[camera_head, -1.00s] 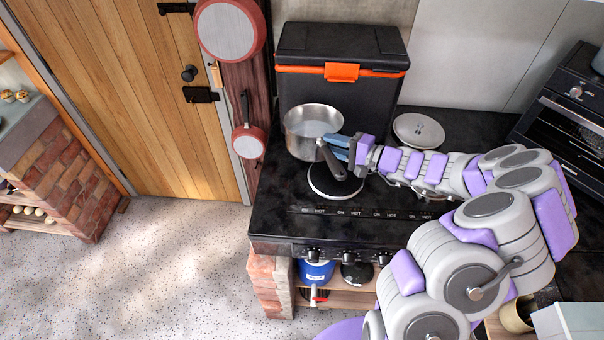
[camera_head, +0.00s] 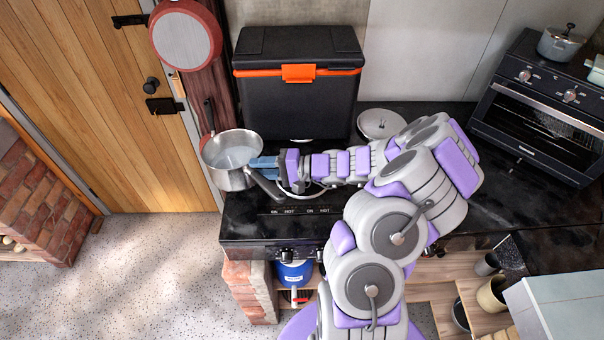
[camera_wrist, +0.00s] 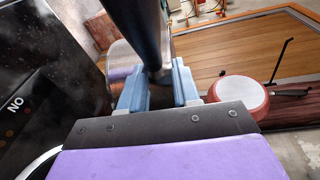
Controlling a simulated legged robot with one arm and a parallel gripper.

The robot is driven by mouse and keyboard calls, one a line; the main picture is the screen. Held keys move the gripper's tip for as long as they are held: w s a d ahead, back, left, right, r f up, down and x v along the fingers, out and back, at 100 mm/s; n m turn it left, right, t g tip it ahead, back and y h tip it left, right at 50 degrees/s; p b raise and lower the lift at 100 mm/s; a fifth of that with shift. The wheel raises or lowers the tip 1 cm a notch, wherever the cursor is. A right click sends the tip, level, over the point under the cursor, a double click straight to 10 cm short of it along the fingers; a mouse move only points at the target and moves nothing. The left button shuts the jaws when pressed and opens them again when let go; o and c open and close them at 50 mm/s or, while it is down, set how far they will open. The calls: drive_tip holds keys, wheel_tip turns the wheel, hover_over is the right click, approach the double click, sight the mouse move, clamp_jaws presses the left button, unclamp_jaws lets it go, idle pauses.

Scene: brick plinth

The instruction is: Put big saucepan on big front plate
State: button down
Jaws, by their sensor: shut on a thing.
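The big saucepan (camera_head: 228,177) is a steel pan with a dark handle. In the head view it is held in the air by the left end of the black cooktop. My gripper (camera_head: 263,168) is shut on its handle, to the right of the pan. In the wrist view the dark handle (camera_wrist: 140,30) stands between the blue fingers of my gripper (camera_wrist: 160,85). The big front plate (camera_head: 314,192) is a light-rimmed ring on the cooktop, right of the pan and mostly hidden under my gripper and arm.
A black cooler box (camera_head: 297,88) with an orange latch stands behind the cooktop. A round lid (camera_head: 381,124) lies at the back. An oven (camera_head: 535,110) with a lidded pot (camera_head: 560,45) is at right. Red pans (camera_head: 186,40) hang on the post at left.

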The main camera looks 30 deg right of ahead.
drive_tip(key=s+d+f+m+t+h, duration=0.1)
drive_tip(key=s+d, duration=0.2)
drive_tip(key=s, duration=0.4)
drive_tip(key=s+d+f+t+b, duration=0.1)
drive_tip(key=s+d, duration=0.2)
drive_tip(key=s, duration=0.5)
drive_tip(key=s+d+f+m+t+h, duration=0.1)
drive_tip(key=s+d, duration=0.2)
drive_tip(key=s, duration=0.4)
drive_tip(key=shift+y, duration=0.3)
drive_tip(key=w+d+f+b, duration=0.1)
drive_tip(key=w+d, duration=0.2)
drive_tip(key=w, duration=0.1)
drive_tip(key=w+d+f+b, duration=0.1)
drive_tip(key=w+d+f, duration=0.1)
drive_tip(key=w, duration=0.3)
drive_tip(key=w+d+f+b, duration=0.1)
drive_tip(key=w+d+f, duration=0.1)
drive_tip(key=w+d, duration=0.1)
drive_tip(key=shift+w+d+f, duration=0.2)
drive_tip(key=shift+w+d, duration=0.15)
drive_tip(key=shift+w, duration=0.4)
drive_tip(key=c, duration=1)
unclamp_jaws()
drive_tip(key=p+v, duration=0.1)
drive_tip(key=v, duration=1.1)
drive_tip(key=shift+s+f+p, duration=0.1)
drive_tip(key=shift+s+p, duration=0.05)
drive_tip(key=shift+p, duration=0.25)
drive_tip(key=shift+a, duration=0.1)
